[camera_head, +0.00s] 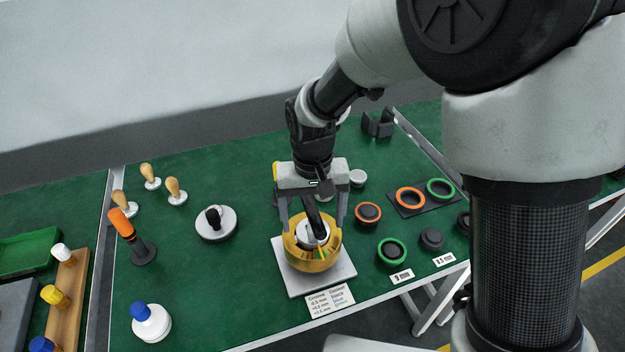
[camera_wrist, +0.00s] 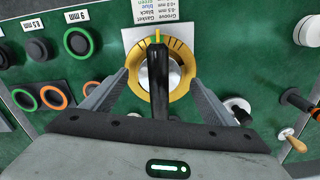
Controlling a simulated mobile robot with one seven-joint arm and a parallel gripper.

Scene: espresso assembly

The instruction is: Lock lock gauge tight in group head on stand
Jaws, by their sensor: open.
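The group head is a gold ring (camera_head: 312,262) on a square pale stand plate (camera_head: 343,274). It also shows in the wrist view (camera_wrist: 182,58). The lock gauge sits in the ring, with a pale round body and a black handle (camera_head: 311,213). In the wrist view the handle (camera_wrist: 160,88) points towards my gripper, and a yellow-green mark (camera_wrist: 157,37) shows at the ring's far side. My gripper (camera_head: 314,222) is open over the ring, one finger on each side of the handle. In the wrist view gaps show between the handle and both fingers. How deep the gauge sits is hidden.
A label card (camera_head: 329,301) lies before the stand. Orange and green gasket rings (camera_head: 392,251) and dark discs lie to the right.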

